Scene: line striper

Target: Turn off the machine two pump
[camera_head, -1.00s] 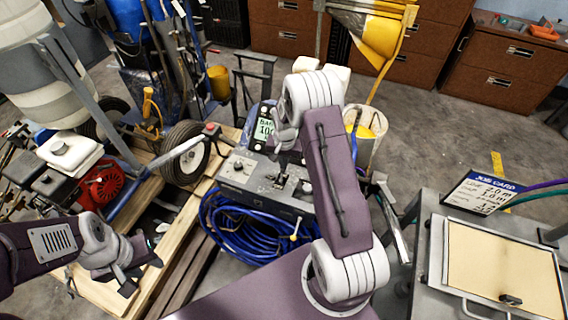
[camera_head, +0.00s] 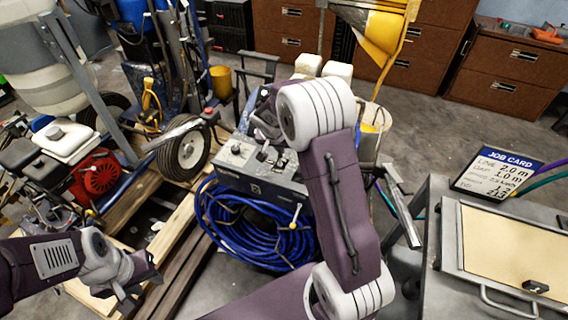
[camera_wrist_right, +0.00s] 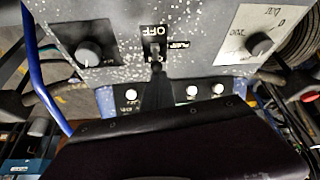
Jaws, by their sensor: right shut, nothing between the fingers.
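A grey control box (camera_head: 240,179) stands in the middle of the head view above a coiled blue hose, with knobs on its sloped top. In the right wrist view its speckled panel (camera_wrist_right: 120,45) shows a switch plate (camera_wrist_right: 154,32) marked OFF, beside a small dark label that looks like PUMP. My right gripper (camera_wrist_right: 157,72) is shut and empty, its tip over the lower part of that plate; the lever there is mostly hidden and I cannot tell whether they touch. My left gripper (camera_head: 141,287) is open and empty at the lower left, away from the box.
The blue hose (camera_head: 235,235) lies below the box. A red engine (camera_head: 97,175) and wheel (camera_head: 184,152) stand left. A job card (camera_head: 495,173) and a tray table (camera_head: 445,250) stand right.

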